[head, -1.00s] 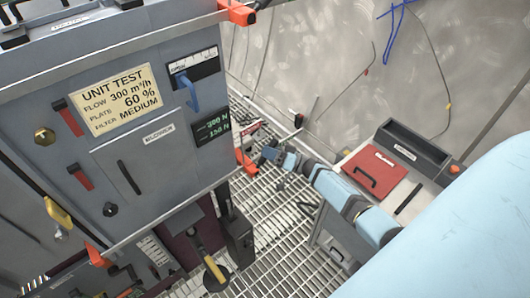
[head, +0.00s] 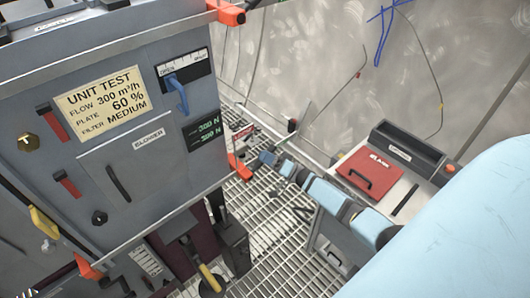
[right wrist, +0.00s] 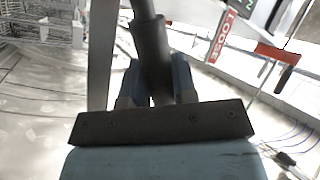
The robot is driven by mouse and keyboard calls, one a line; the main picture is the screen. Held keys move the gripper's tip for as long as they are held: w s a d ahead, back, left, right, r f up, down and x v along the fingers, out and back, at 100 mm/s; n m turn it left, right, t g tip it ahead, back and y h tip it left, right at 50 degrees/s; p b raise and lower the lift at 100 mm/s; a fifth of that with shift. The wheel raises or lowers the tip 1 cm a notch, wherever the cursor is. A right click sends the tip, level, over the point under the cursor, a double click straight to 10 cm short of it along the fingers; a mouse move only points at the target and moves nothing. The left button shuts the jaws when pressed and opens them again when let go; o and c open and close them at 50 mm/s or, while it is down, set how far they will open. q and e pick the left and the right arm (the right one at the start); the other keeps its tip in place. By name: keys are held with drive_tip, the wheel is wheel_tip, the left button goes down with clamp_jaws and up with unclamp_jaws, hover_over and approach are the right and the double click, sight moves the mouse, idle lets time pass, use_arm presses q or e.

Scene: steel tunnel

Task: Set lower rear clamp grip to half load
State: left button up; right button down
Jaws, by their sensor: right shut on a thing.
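The grey test unit (head: 125,130) stands at the left in the head view. An orange clamp part (head: 238,167) sits at its lower rear corner, and another (head: 230,14) at the upper corner. My right gripper (head: 262,160) is beside the lower one, small and partly hidden. In the right wrist view its blue fingers (right wrist: 152,88) are shut on a dark round handle (right wrist: 150,45). A red label (right wrist: 222,34) shows beyond it. The unit's display (head: 204,131) has two green lines in N; the upper looks like 300, the lower is hard to read. My left gripper is not in view.
A blue lever (head: 177,92) sits under a scale on the unit. A yellow-handled lever (head: 209,275) stands below the unit. Metal grating (head: 265,225) covers the floor.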

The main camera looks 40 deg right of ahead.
drive_tip(key=c, duration=0.9)
unclamp_jaws()
drive_tip(key=shift+s, duration=0.1)
drive_tip(key=v, duration=0.7)
drive_tip(key=shift+s+d+b, duration=0.2)
drive_tip(key=shift+b, duration=0.25)
drive_tip(key=shift+f, duration=0.1)
